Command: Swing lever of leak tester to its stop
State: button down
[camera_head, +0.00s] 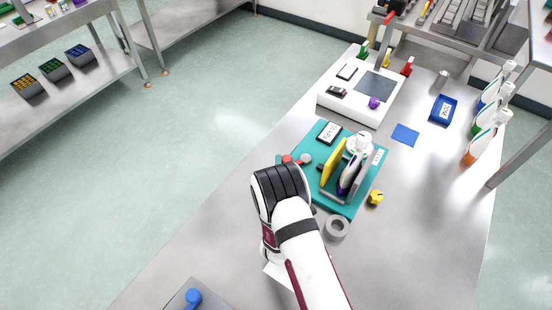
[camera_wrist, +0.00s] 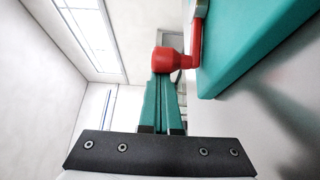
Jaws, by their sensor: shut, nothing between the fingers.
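The leak tester is a teal base (camera_head: 312,172) with a yellow plate (camera_head: 333,163), a grey plate and a white bottle (camera_head: 361,143) between them. A red lever (camera_head: 288,159) shows at its left edge, partly hidden behind my arm. In the wrist view the lever's red knob (camera_wrist: 170,61) and red arm (camera_wrist: 195,45) stand beside the teal base edge (camera_wrist: 240,50). My gripper (camera_wrist: 165,80) is shut and empty, its green fingertips right at the knob. I cannot tell whether they touch it. In the head view my fingertips are hidden.
A grey ring (camera_head: 337,227) and a yellow knobbed part (camera_head: 376,197) lie near the base. A white device (camera_head: 358,95), a blue tray (camera_head: 442,110), a blue square (camera_head: 405,135) and several spray bottles stand farther back. The table's front right is clear.

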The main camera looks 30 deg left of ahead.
jog(key=shift+w+d, duration=0.15)
jog(key=shift+d, duration=0.1)
